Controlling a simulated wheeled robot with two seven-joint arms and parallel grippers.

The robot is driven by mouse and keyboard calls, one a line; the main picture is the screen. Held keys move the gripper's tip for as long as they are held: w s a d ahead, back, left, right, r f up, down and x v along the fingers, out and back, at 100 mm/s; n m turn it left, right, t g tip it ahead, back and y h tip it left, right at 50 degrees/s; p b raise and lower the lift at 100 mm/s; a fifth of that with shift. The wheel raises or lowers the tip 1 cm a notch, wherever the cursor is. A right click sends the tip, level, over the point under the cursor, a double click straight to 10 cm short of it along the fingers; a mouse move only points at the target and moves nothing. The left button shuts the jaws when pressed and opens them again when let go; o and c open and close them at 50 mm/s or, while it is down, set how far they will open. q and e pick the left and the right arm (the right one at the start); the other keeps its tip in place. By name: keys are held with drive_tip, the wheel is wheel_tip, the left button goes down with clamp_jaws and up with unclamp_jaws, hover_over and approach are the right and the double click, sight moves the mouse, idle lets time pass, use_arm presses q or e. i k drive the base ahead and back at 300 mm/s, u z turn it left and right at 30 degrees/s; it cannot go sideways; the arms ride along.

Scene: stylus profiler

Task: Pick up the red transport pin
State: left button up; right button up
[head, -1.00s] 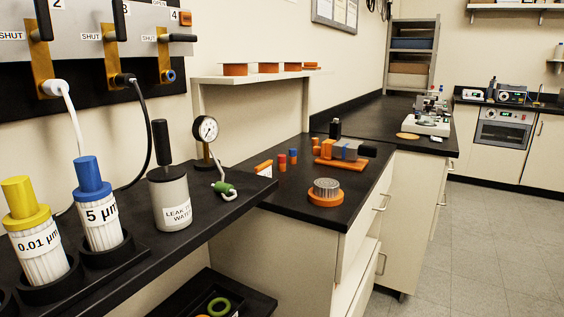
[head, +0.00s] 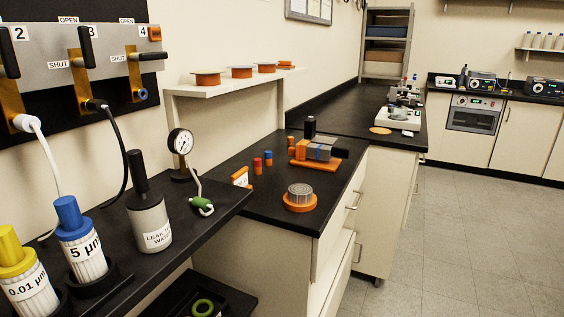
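I cannot make out the red transport pin for certain. A small white instrument (head: 399,117) with metal parts stands on the far part of the black bench, and a tiny red spot shows near its top, too small to identify. A small red cylinder (head: 257,166) stands upright on the nearer black bench, beside a blue-topped one (head: 268,160). Neither of my grippers is in view.
An orange-based device (head: 318,152) and a round metal stack on an orange ring (head: 300,197) sit on the nearer bench. A pressure gauge (head: 180,143), a bottle (head: 148,217) and filter housings (head: 80,243) stand at left. The grey floor (head: 450,220) at right is clear.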

sight(257, 162)
drive_tip(key=z, duration=1.65)
drive_tip(key=i, duration=2.65)
drive_tip(key=u, duration=2.7)
